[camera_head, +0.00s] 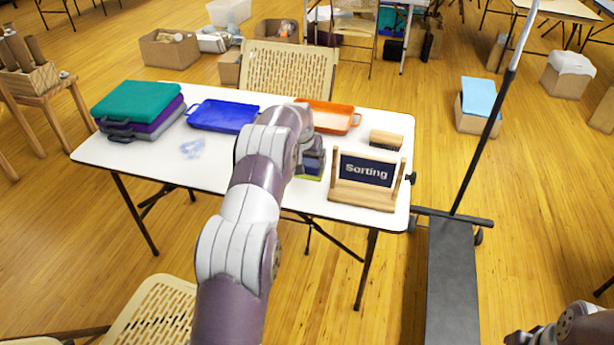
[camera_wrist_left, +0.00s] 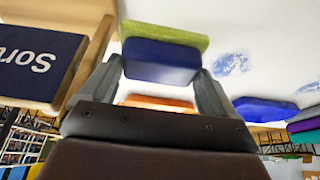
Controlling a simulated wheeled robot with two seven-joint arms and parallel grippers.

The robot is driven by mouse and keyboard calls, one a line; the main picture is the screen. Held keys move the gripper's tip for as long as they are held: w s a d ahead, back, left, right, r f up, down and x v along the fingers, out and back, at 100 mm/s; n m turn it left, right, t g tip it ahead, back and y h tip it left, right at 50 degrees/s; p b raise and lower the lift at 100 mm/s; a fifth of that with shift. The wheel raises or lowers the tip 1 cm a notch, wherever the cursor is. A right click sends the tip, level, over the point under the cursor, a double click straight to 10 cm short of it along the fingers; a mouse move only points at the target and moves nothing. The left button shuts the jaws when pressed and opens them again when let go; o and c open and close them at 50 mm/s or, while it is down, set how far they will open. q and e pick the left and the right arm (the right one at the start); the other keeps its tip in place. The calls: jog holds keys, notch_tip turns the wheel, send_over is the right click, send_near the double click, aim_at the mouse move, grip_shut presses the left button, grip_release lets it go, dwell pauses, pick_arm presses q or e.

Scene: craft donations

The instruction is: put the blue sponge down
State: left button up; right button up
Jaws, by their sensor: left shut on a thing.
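The blue sponge (camera_wrist_left: 160,62) has a green layer (camera_wrist_left: 165,36). In the wrist view it sits between the two fingers of my left gripper (camera_wrist_left: 158,85), which is shut on it. In the head view the sponge (camera_head: 313,163) shows partly behind my left wrist, green side down, just left of the Sorting sign, over the white table (camera_head: 215,172). I cannot tell whether it touches the table top. My left gripper is mostly hidden there by my arm. Part of my right arm shows at the bottom right corner; its jaws are not clear.
A wooden Sorting sign (camera_head: 364,181) stands at the table's right front, with a brush (camera_head: 386,140) behind it. A blue tray (camera_head: 222,117) and an orange tray (camera_head: 333,117) lie at the back. Stacked folded pieces (camera_head: 138,106) and a clear bluish item (camera_head: 191,148) are left.

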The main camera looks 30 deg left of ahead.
aim_at(307, 174)
pick_arm(q)
notch_tip(307, 174, down, 6)
jog(key=shift+w+f, duration=0.1)
jog(key=shift+w, duration=0.05)
jog(key=o, duration=0.9)
jog(key=shift+r, duration=0.3)
jog(key=v, duration=1.2)
jog(key=s+d+r+m+g+h, duration=0.1)
jog(key=s+d+r+m+g, duration=0.1)
jog(key=s+d, duration=1.3)
jog(key=shift+m+g, duration=0.5)
jog(key=s+d, duration=0.1)
jog(key=s, duration=0.4)
jog(key=s+d+f, duration=0.1)
jog(key=s+d, duration=0.1)
jog(key=s, duration=0.3)
jog(key=s+d, duration=0.2)
jog(key=s, duration=0.3)
jog(key=shift+s+f, duration=0.3)
jog(key=shift+f, duration=0.05)
